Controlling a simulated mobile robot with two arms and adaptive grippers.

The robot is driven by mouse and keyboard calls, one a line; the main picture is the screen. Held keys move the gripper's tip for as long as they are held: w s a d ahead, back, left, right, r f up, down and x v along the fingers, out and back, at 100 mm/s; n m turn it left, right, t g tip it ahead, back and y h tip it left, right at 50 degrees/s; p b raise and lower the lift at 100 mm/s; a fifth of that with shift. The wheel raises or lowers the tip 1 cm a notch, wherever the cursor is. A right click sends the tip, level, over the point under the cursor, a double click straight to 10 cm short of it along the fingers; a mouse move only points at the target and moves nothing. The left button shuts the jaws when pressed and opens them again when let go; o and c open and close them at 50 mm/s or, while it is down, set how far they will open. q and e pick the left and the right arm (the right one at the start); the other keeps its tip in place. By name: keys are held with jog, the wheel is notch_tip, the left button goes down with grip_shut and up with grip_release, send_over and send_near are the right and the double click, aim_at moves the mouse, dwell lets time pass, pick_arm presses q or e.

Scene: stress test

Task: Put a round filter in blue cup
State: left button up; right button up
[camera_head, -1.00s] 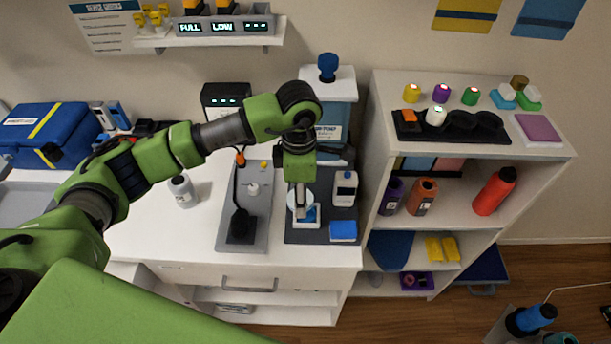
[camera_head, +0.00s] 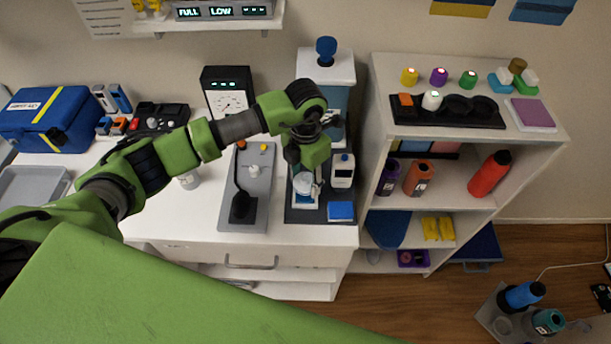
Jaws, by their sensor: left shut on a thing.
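My left gripper (camera_head: 305,178) is over the dark mat on the white counter. It is shut on a small pale, round-looking thing (camera_head: 303,186), which may be a round filter. Fingers and wrist hide part of it. Just under it is a small white and blue item (camera_head: 305,201); I cannot tell whether they touch. A blue cup-like container (camera_head: 522,294) stands on a grey tray at the lower right, beside a teal one (camera_head: 547,320). My right gripper is not in view.
A white shelf (camera_head: 465,190) with bottles stands to the right. Wooden floor lies between shelf and cup.

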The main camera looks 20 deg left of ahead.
pick_arm(q)
jog(key=shift+f, duration=0.75)
jog(key=shift+r, duration=0.15)
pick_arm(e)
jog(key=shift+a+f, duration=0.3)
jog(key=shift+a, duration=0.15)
pick_arm(q)
jog(key=shift+b, duration=0.3)
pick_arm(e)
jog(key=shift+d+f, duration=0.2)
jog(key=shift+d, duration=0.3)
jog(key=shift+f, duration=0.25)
pick_arm(q)
jog(key=shift+f+b, duration=0.2)
jog(key=shift+b, duration=0.25)
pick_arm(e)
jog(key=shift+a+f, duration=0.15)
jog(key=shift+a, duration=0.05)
pick_arm(q)
jog(key=shift+f+b, duration=1.05)
jog(key=shift+f, duration=0.15)
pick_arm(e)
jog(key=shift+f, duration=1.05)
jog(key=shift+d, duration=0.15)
pick_arm(q)
jog(key=o, duration=1)
